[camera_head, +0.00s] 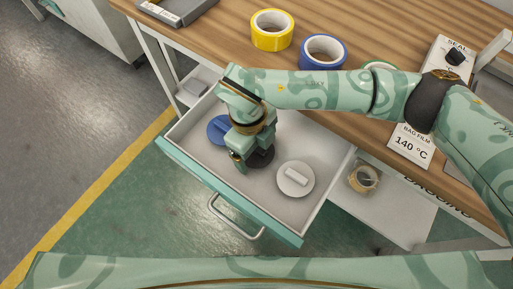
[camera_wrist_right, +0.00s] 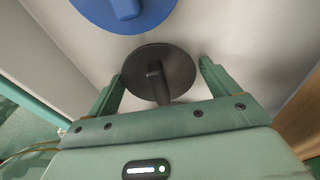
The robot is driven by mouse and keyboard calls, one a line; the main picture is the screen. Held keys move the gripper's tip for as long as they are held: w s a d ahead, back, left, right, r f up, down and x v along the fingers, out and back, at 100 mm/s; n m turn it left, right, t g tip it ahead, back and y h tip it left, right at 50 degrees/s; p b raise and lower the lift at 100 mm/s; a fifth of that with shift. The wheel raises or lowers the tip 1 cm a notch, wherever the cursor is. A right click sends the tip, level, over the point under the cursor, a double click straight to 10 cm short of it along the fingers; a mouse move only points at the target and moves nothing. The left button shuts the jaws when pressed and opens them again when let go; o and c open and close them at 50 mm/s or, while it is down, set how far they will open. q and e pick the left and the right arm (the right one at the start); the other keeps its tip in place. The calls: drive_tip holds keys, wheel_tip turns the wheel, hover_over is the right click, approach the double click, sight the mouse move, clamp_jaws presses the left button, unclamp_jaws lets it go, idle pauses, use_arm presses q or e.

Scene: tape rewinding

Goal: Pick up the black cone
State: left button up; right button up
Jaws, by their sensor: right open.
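The black cone (camera_wrist_right: 178,65) lies in the open drawer; from above it looks like a dark round disc with a raised bar across its middle. In the head view the black cone (camera_head: 262,160) is partly hidden behind my right gripper (camera_head: 240,163). In the right wrist view the open fingers of my right gripper (camera_wrist_right: 160,74) stand on either side of the disc, around its raised bar, with no clear grip on it. My left gripper is not in view.
The drawer (camera_head: 178,160) also holds a blue disc (camera_head: 216,127) and a white disc (camera_head: 294,180), each with a raised bar. Yellow tape (camera_head: 272,29) and blue tape (camera_head: 323,50) stand on the wooden table (camera_head: 215,42). A tan roll (camera_head: 362,178) sits right of the drawer.

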drive_tip(key=c, duration=0.8)
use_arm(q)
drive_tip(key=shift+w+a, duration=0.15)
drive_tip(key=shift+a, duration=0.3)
use_arm(e)
drive_tip(key=shift+o, duration=0.2)
